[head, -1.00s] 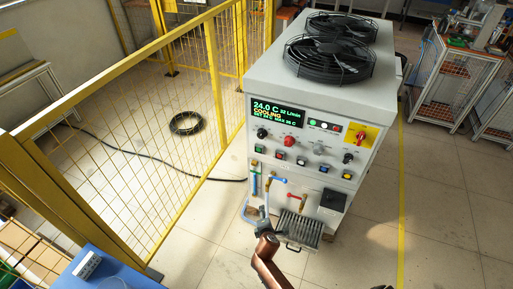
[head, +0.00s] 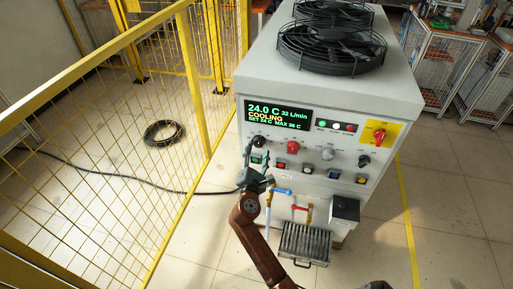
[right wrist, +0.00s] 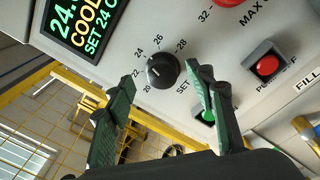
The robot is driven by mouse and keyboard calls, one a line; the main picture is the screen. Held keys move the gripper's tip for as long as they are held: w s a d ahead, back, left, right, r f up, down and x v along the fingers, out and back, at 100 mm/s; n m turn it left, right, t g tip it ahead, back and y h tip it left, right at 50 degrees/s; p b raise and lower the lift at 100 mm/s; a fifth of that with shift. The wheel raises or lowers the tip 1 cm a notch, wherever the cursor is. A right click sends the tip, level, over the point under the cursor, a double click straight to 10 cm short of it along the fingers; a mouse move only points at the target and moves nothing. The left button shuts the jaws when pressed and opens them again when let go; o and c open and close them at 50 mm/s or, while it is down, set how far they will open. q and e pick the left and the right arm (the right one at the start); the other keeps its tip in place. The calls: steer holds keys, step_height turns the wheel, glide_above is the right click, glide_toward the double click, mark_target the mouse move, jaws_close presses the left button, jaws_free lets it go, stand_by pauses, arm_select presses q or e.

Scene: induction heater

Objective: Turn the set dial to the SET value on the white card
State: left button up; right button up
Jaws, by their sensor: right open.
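The set dial (right wrist: 162,70) is a black round knob on the machine's pale front panel, with a scale from 20 to 28 and the word SET beside it. It also shows in the head view (head: 258,142), left on the knob row. The display (head: 276,115) reads 24.0 C, COOLING, SET 24 C, MAX 36 C. My right gripper (head: 256,157) is open in front of the panel, just below the dial. In the right wrist view its fingers (right wrist: 159,82) stand apart on either side of the dial, with no clear contact. The white card and my left gripper are out of view.
A red MAX knob (head: 292,146), a grey knob (head: 327,154) and a dark knob (head: 364,160) share the row. Push buttons (head: 281,165) and coloured pipe handles (head: 301,208) lie below. A yellow mesh fence (head: 100,150) stands at left.

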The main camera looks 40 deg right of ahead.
mark_target(258, 145)
steer(key=w, duration=0.1)
steer(key=w+d+f, duration=0.1)
steer(key=shift+w+d+f, duration=0.15)
steer(key=shift+w+d, duration=0.05)
steer(key=shift+w, duration=0.2)
steer(key=shift+s+d+r, duration=0.1)
steer(key=shift+d+r, duration=0.1)
steer(key=shift+r, duration=0.1)
steer(key=shift+f, duration=0.15)
steer(key=shift+c, duration=1.2)
steer(key=c, duration=0.9)
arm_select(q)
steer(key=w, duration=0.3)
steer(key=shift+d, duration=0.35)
